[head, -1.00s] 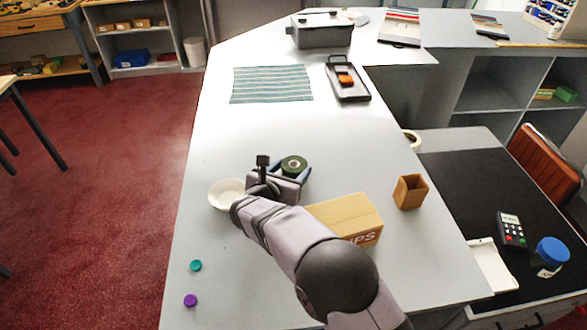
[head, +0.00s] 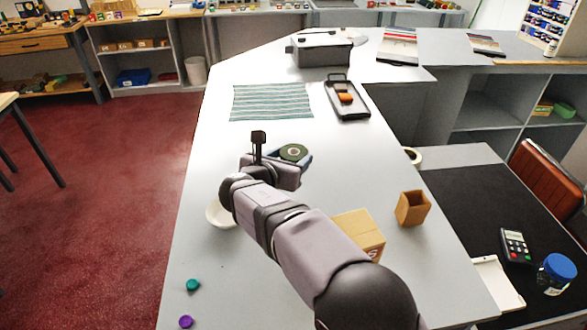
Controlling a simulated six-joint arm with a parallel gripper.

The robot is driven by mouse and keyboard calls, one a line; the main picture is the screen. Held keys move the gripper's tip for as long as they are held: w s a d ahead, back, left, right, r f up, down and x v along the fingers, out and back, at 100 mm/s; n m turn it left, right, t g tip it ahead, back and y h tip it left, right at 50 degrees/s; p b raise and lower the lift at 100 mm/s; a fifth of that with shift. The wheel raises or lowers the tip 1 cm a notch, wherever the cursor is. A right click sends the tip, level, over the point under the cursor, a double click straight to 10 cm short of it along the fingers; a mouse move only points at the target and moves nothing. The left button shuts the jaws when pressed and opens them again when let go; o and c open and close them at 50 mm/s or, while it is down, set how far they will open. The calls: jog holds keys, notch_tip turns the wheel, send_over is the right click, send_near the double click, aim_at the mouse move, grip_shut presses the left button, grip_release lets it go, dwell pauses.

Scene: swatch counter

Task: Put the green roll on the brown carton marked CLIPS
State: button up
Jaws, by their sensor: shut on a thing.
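The green roll (head: 293,152) has a dark rim and a pale core. My gripper (head: 291,159) is shut on it and holds it above the white counter. The brown carton (head: 359,233) lies on the counter, nearer than the roll and to its right. My arm covers the carton's left part, and its CLIPS marking is mostly hidden now.
A white bowl (head: 219,214) stands left of my arm, partly covered by it. A wooden cup (head: 412,208) stands right of the carton. A teal cap (head: 193,285) and a purple cap (head: 185,321) lie front left. A striped cloth (head: 271,101) and a black tray (head: 347,101) lie farther back.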

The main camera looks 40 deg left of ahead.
jog(key=s+a+r+n+y+p, duration=0.1)
jog(key=s+a+r+p, duration=0.1)
jog(key=s+r+p, duration=0.75)
jog(key=m+h+b, duration=0.3)
jog(key=m+h, duration=0.5)
jog(key=h, duration=0.2)
send_over(338, 227)
jog(key=s+d, duration=0.1)
jog(key=s, duration=0.2)
jog(key=shift+w+d+f+p, duration=0.15)
jog(key=shift+f+p, duration=0.7)
jog(key=shift+f, duration=1.85)
jog(key=shift+w+a+f+p, duration=0.1)
jog(key=shift+f+p, duration=0.7)
jog(key=shift+f, duration=1.85)
jog(key=shift+f, duration=0.15)
jog(key=o, duration=1.1)
